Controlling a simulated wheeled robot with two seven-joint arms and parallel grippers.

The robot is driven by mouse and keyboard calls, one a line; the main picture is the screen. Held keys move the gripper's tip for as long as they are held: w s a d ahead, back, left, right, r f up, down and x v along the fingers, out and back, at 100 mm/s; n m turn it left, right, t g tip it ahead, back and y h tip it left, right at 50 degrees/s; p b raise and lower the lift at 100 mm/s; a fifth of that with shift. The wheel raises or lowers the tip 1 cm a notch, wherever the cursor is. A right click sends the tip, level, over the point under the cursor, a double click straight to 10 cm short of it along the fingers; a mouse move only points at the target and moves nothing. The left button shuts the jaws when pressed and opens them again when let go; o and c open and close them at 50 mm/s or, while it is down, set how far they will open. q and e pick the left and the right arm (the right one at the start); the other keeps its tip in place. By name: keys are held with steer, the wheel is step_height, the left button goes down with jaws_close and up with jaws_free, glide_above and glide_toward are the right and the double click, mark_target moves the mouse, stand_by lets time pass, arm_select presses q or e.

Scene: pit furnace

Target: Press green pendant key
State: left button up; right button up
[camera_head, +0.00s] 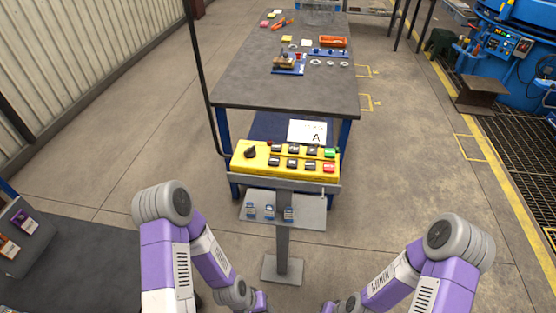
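The yellow pendant box (262,171) sits tilted on a grey post stand in front of the workbench. It carries a black rotary knob (251,151) at the left and two rows of keys. The green key (330,153) is at the right end of the upper row. A red key (329,168) is just below it, at the right end of the lower row. Dark keys fill the rest of both rows. Both my arms come in at the bottom, and their visible parts are below and apart from the pendant. My grippers are outside the picture.
A shelf (308,214) with several small blue items juts out below the pendant. A dark cable pole rises at its left. The workbench (250,91) behind holds parts and an orange bin (333,41). Floor is open on both sides.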

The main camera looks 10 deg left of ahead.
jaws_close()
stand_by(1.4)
